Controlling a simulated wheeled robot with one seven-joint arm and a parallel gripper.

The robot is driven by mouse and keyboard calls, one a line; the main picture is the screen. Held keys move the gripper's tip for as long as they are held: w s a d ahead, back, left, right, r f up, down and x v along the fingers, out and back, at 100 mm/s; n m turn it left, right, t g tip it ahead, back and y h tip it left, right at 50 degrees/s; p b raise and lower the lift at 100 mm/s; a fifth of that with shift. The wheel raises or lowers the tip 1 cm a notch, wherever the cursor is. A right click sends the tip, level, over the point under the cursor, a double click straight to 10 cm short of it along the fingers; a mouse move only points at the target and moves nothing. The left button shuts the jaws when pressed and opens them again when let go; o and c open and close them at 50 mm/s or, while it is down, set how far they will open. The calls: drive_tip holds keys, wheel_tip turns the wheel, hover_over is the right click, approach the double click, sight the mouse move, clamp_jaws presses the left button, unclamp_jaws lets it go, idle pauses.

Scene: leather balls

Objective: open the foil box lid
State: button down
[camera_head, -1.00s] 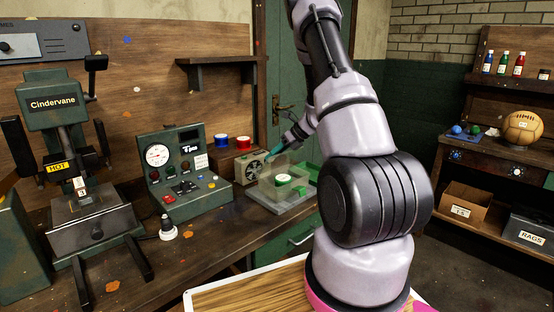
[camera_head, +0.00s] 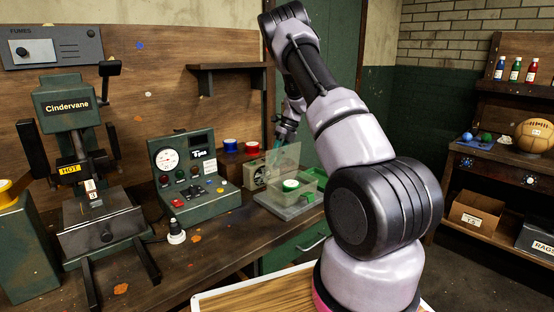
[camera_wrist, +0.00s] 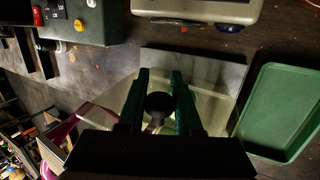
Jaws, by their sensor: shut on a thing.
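The foil box (camera_head: 288,194) is a clear box on a grey plate on the bench, with a green-and-white roll (camera_head: 291,185) inside. Its clear lid (camera_head: 285,157) stands steeply tilted up at the back of the box. My gripper (camera_head: 277,146) is at the lid's upper left part, partly hidden by my arm and the lid. In the wrist view my gripper (camera_wrist: 160,88) has its two dark green fingers on either side of a dark round knob (camera_wrist: 159,105), shut on it. The pale lid (camera_wrist: 115,100) spreads out around the fingers.
A green tray (camera_wrist: 283,112) lies beside the box. A control panel (camera_head: 190,180) and a press (camera_head: 85,170) stand further left.

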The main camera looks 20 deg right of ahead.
idle(0.3)
drive_tip(key=c, duration=0.6)
unclamp_jaws()
drive_tip(key=v, duration=1)
drive_tip(key=shift+r, duration=0.35)
drive_tip(key=shift+d, duration=0.15)
